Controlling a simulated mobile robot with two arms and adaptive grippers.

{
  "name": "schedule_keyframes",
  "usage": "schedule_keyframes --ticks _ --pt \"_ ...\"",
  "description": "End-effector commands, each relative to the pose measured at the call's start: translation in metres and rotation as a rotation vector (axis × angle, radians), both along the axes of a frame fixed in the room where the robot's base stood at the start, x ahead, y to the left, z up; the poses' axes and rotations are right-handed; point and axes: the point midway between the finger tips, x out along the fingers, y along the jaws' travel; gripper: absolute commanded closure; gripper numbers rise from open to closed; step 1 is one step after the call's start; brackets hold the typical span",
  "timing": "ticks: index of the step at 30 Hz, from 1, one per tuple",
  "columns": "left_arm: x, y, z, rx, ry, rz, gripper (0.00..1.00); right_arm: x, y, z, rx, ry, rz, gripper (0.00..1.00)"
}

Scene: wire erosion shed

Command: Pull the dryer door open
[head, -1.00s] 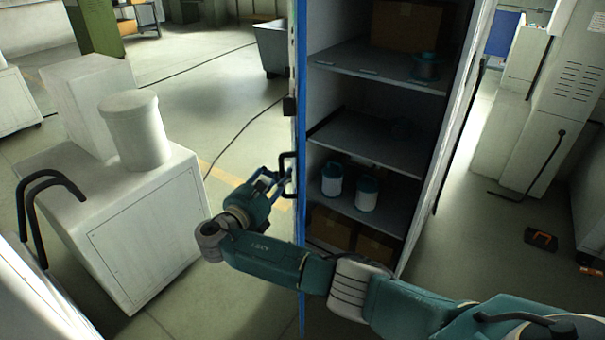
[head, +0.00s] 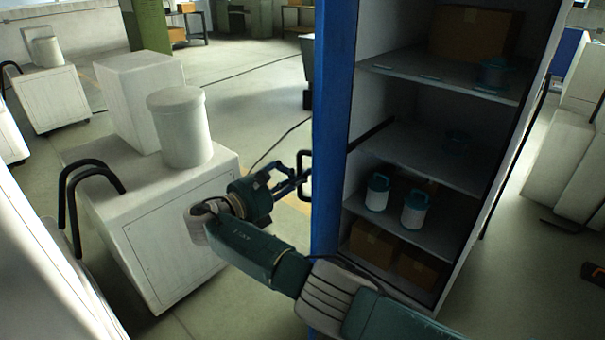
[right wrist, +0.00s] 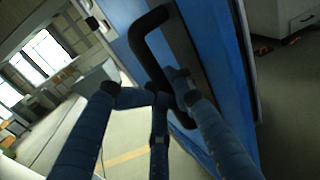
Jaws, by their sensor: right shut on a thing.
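The blue dryer door (head: 334,120) stands open at the left side of the cabinet in the head view, seen nearly edge-on. Its black bar handle (head: 304,176) sticks out to the left from the door. My right gripper (head: 298,180) is shut on this handle, with the arm reaching across below the cabinet opening. In the right wrist view the handle (right wrist: 141,36) runs down between my right gripper's fingers (right wrist: 168,98), in front of the blue door face (right wrist: 205,55). The lower end of the handle is partly hidden by the fingers. My left gripper is not in view.
The open cabinet has shelves (head: 440,155) with white-and-teal canisters (head: 415,208) and cardboard boxes (head: 372,243). A white cabinet (head: 170,225) with a lidded white bin (head: 182,128) stands close left of my right gripper. Free floor lies behind it.

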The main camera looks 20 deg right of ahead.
Motion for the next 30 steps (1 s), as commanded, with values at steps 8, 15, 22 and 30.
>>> schedule_keyframes --ticks 8,15,22,30 --pt "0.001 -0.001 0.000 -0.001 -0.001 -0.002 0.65 -0.002 0.002 -0.006 0.007 0.013 0.001 0.69" --pt "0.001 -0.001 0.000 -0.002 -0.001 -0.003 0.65 -0.001 0.001 -0.002 0.003 0.005 0.001 0.64" --pt "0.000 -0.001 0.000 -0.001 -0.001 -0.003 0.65 -0.002 0.005 -0.001 0.002 0.002 0.002 0.64" --pt "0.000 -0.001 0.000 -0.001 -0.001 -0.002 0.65 -0.020 0.045 -0.002 0.004 0.005 0.004 0.64"
